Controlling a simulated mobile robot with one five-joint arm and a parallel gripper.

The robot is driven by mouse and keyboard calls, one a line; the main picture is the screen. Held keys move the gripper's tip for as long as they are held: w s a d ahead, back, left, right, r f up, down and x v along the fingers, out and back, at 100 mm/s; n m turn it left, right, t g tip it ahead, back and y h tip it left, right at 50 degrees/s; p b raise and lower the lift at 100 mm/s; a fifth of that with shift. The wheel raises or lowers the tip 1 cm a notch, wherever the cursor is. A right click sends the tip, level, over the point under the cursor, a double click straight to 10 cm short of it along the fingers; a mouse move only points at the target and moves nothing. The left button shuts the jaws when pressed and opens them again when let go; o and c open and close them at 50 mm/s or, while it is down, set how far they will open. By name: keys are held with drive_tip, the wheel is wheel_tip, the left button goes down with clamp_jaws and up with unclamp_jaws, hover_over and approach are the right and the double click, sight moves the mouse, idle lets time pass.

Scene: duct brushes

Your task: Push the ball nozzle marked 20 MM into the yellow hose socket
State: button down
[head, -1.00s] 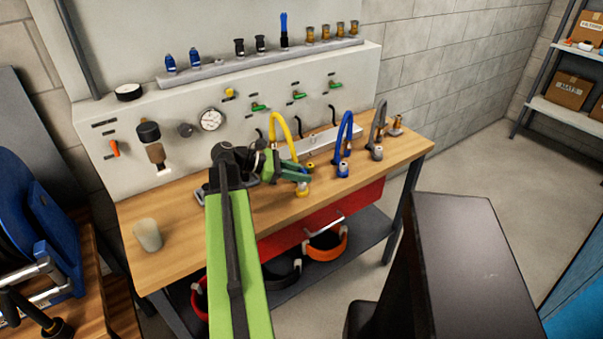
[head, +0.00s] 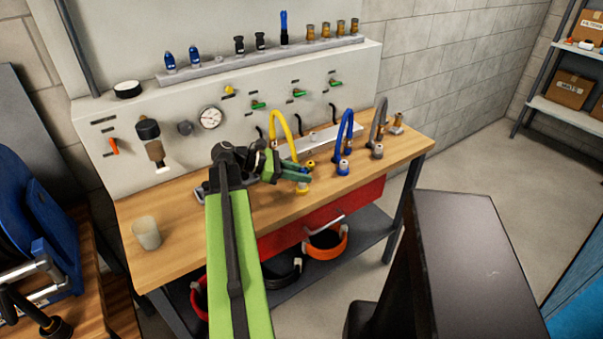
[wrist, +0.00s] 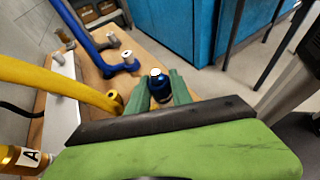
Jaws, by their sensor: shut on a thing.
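My gripper (head: 298,173) is over the workbench beside the yellow hose (head: 286,128). In the wrist view its green fingers (wrist: 160,92) are shut on a dark blue nozzle (wrist: 159,88) with a pale top. No size mark on it can be read. The yellow hose socket (head: 302,190) shows just below the fingertips in the head view.
A blue hose (head: 347,126) and a grey hose (head: 380,118) stand to the right. Several nozzles line the rail (head: 265,64) on the panel. A cup (head: 146,233) stands at the bench's left, where the wood is clear.

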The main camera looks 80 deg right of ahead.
drive_tip(key=shift+f, duration=0.15)
drive_tip(key=c, duration=1.1)
unclamp_jaws()
drive_tip(key=shift+o, duration=0.2)
drive_tip(key=p+v, duration=0.4)
drive_tip(key=v, duration=0.8)
drive_tip(key=shift+p, duration=0.3)
